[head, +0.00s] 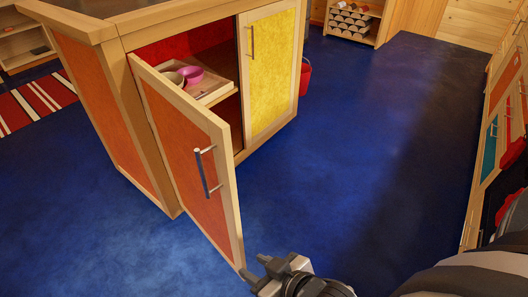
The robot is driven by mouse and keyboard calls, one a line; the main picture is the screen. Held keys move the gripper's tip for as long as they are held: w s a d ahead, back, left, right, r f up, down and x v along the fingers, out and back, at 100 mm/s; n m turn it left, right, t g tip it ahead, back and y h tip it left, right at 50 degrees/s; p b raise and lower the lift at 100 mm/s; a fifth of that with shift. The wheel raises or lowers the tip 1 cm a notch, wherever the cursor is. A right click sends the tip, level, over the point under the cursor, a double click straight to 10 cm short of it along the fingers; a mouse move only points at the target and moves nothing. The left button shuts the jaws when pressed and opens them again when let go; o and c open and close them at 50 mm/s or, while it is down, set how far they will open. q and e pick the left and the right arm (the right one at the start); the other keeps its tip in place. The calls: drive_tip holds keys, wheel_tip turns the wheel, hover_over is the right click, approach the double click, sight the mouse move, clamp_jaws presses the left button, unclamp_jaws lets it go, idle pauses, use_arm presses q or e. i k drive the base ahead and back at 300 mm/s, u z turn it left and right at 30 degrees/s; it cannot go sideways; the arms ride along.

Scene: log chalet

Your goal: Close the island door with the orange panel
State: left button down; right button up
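The island door with the orange panel (185,140) stands open, swung out from the wooden island toward me. Its bar handle (207,171) is on the outer face near the free edge. My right gripper (253,266) is at the bottom of the head view, close to the lower free corner of the door. Its two fingertips show apart, with nothing seen between them; I cannot tell whether it touches the door. My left gripper is not in view.
Inside the open cabinet is a wooden tray (219,93) with a pink bowl (188,74). The yellow-panel door (271,70) beside it is shut. A red bucket (305,78) stands behind the island. Blue floor (350,150) is clear to the right, up to cabinets along the right edge.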

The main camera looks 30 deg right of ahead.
sight(195, 144)
drive_tip(key=z, duration=0.25)
drive_tip(key=i, duration=0.5)
drive_tip(key=z, duration=1.7)
drive_tip(key=k, duration=0.75)
drive_tip(key=u, duration=1.4)
